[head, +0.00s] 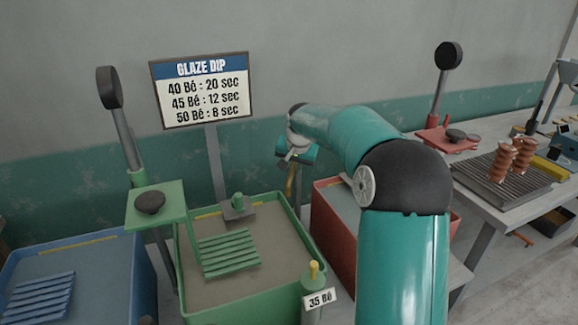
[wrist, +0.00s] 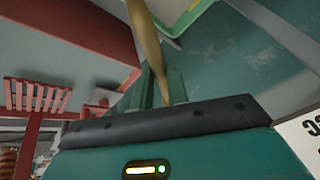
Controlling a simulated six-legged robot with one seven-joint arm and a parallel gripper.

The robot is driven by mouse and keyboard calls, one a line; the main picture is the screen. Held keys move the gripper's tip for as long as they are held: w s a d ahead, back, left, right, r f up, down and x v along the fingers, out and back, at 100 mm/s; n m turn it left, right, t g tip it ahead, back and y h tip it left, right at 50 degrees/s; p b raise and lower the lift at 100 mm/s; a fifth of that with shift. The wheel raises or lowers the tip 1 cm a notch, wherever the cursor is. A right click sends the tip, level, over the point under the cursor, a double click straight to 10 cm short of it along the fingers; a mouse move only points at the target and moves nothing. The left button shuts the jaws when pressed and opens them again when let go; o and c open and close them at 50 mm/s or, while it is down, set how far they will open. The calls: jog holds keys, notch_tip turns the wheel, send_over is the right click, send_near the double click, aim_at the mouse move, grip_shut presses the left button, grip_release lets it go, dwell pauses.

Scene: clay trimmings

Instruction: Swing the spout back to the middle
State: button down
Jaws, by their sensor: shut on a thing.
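The spout (head: 289,181) is a brass-coloured bar that hangs between the green tank (head: 262,222) and the red tank (head: 325,205) in the head view. In the wrist view the spout (wrist: 148,40) runs down from the top edge to between my two green fingers. My gripper (wrist: 160,86) is shut on it. In the head view my gripper (head: 290,162) is small, at the end of my teal arm, and its fingers are hard to make out. The spout's base and far end are hidden or out of view.
A blue tank (head: 110,262) stands left of the green tank. A glaze dip sign (head: 203,90) rises behind. The green tank holds a slatted rack (head: 228,253); a 35 Bé label (head: 319,299) is at its front corner.

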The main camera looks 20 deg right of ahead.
jog(key=s+d+n+y, duration=0.1)
jog(key=d+n+y, duration=0.1)
jog(key=d+n, duration=0.4)
jog(key=shift+s+d+n+y, duration=0.15)
jog(key=shift+s+n+y, duration=0.2)
jog(key=shift+n+y, duration=0.05)
dwell(0.3)
jog(key=c, duration=1.4)
grip_release()
jog(key=shift+o, duration=0.2)
jog(key=v, duration=1.3)
jog(key=shift+r, duration=0.5)
jog(key=shift+w, duration=0.15)
